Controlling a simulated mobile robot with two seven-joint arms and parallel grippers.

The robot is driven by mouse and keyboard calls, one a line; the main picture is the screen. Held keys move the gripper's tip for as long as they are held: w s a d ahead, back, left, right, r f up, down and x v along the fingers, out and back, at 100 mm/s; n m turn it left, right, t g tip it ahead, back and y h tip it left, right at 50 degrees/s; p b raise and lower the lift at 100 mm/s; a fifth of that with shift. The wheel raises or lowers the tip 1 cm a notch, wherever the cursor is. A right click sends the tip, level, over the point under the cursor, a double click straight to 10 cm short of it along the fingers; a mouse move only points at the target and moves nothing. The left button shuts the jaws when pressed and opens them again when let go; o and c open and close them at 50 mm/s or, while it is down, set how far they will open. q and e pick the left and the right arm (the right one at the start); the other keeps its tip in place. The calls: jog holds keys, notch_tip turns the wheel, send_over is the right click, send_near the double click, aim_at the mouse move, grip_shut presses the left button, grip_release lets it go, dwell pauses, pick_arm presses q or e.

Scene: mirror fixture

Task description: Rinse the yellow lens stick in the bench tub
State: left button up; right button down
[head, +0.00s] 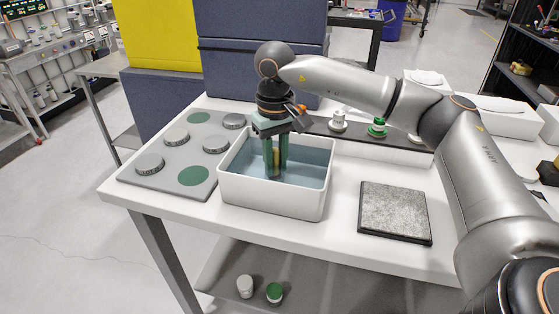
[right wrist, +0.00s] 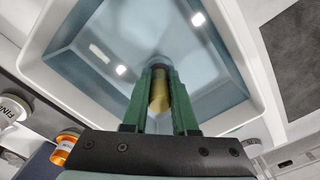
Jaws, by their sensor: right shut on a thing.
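The bench tub (head: 272,203) is a white rectangular tub with bluish water in it, standing at the middle of the white bench. My right gripper (head: 276,168) points down inside the tub, its green fingers low at the water. It is shut on the yellow lens stick (head: 276,157), which shows as a narrow yellow strip between the fingers. In the right wrist view the yellow lens stick (right wrist: 159,98) sits between the green fingers, with a greyish round end beyond them over the water. How deep this end reaches is hard to tell. My left gripper is not in view.
Left of the tub lies a grey board (head: 170,172) with several round metal discs and green circles. Behind the tub, a dark strip holds a white piece (head: 338,121) and a green-ringed piece (head: 377,127). A dark-edged grey pad (head: 394,211) lies at right, with bare bench between.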

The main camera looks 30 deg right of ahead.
jog(key=shift+w+a, duration=0.2)
jog(key=shift+w, duration=0.05)
jog(key=shift+s+d, duration=0.1)
jog(key=shift+s+d, duration=0.45)
jog(key=shift+s, duration=0.1)
jog(key=shift+w+a, duration=0.1)
jog(key=shift+a, duration=0.05)
dwell(0.4)
jog(key=shift+w+a+p, duration=0.3)
jog(key=shift+w+a, duration=0.1)
jog(key=shift+w, duration=0.15)
jog(key=shift+s+d, duration=0.1)
jog(key=shift+s, duration=0.05)
jog(key=shift+s+d, duration=0.45)
jog(key=shift+s, duration=0.05)
dwell(0.3)
